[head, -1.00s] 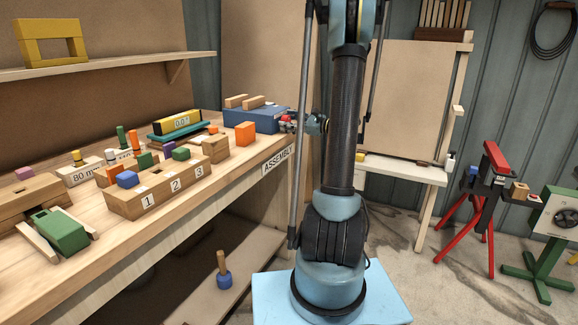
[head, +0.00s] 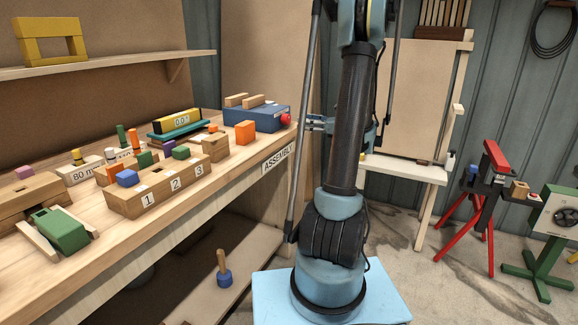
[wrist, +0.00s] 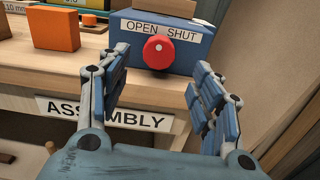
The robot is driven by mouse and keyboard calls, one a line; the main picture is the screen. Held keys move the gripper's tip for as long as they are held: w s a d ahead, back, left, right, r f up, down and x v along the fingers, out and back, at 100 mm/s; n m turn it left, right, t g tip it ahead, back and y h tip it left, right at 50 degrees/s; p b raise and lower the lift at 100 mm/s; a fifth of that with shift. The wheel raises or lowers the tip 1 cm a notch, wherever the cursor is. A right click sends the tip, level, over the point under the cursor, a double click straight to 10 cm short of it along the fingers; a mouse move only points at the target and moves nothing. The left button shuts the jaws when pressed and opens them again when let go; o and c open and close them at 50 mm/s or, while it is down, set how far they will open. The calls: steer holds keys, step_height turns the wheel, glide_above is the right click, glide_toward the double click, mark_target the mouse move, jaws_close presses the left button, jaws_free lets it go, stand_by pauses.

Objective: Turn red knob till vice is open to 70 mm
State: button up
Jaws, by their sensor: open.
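The blue vice (head: 262,117) stands at the far right end of the bench, with two wooden jaws (head: 253,102) on top and a gap between them. Its red knob (head: 286,119) is on the end facing my gripper. In the wrist view the knob (wrist: 158,52) sits below a label reading OPEN and SHUT (wrist: 160,28). A small light mark shows on the knob's face. My gripper (head: 310,123) is open and empty, just right of the knob and apart from it. In the wrist view its fingers (wrist: 160,72) stand wide, one either side of the knob.
An orange block (head: 245,132) stands on the bench (head: 245,160) beside the vice. A numbered wooden block (head: 150,203) and several coloured pieces lie further left. A yellow gauge reading 0.0 (head: 178,121) is behind them.

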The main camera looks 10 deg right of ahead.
steer(key=v, duration=1)
steer(key=s+a+f+n+g+h, duration=0.1)
steer(key=s+a+n+g+h, duration=0.35)
steer(key=a, duration=0.75)
steer(key=s+a+f+n+g+h, duration=0.1)
steer(key=s+a+f+n, duration=0.2)
steer(key=s+n, duration=0.2)
steer(key=s+a+f+n+g+h, duration=0.2)
steer(key=s+a+n, duration=0.2)
steer(key=s, duration=0.5)
steer(key=shift+a+f+n, duration=0.2)
steer(key=shift+f+n, duration=0.2)
steer(key=shift+n, duration=0.35)
steer(key=shift+s, duration=0.1)
